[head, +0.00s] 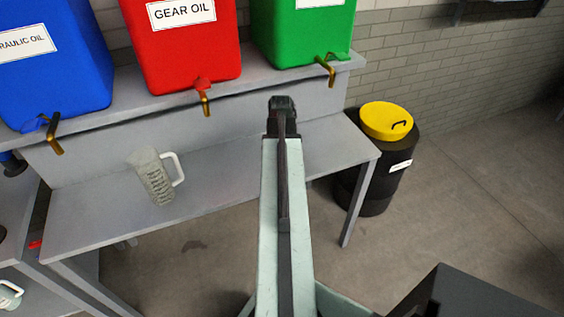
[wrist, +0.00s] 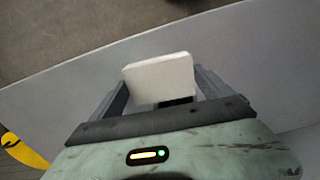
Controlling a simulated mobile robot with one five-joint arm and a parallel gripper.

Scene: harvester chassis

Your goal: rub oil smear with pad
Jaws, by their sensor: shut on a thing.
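My gripper (wrist: 162,86) is shut on a white pad (wrist: 158,76), which sticks out between the two fingers in the wrist view. In the head view my gripper (head: 283,104) is at the far end of my arm, over the right part of the grey bench (head: 225,170); the pad is hidden there. The wrist view shows the grey bench top (wrist: 60,115) beyond the pad; I cannot tell whether the pad touches it. I see no smear on the visible bench top.
A clear measuring jug (head: 153,177) stands on the bench at left. Blue (head: 60,65), red (head: 185,45) and green (head: 300,32) oil tanks with taps sit on the shelf above. A black drum (head: 377,190) with a yellow lid (head: 386,120) stands at right, beside open floor.

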